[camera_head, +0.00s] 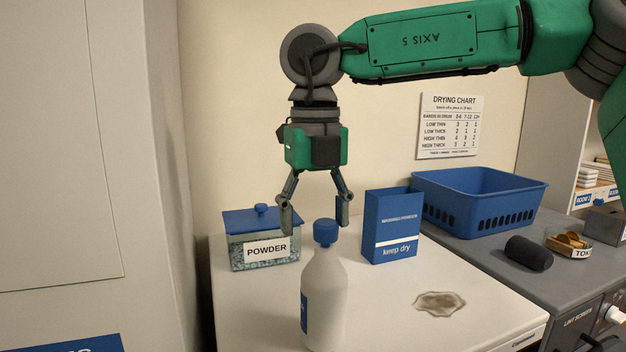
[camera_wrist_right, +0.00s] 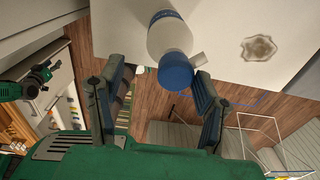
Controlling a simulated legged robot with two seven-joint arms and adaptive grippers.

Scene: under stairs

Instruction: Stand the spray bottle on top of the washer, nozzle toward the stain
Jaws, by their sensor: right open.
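The spray bottle (camera_head: 325,295), white with a blue top, stands upright on the white washer top (camera_head: 450,325). The brown stain (camera_head: 440,303) lies right of the bottle and also shows in the wrist view (camera_wrist_right: 258,47). My right gripper (camera_head: 314,218) is open and empty, pointing down just above the cap, which shows between its fingers (camera_wrist_right: 158,74). A green arm part, likely my left, shows small at the wrist view's left.
A lidded POWDER box (camera_head: 264,249) stands behind left of the bottle, and a blue "keep dry" carton (camera_head: 392,228) behind right. A blue basket (camera_head: 475,200) and a dark roll (camera_head: 528,253) are on the grey machine at right. The washer's front right is clear.

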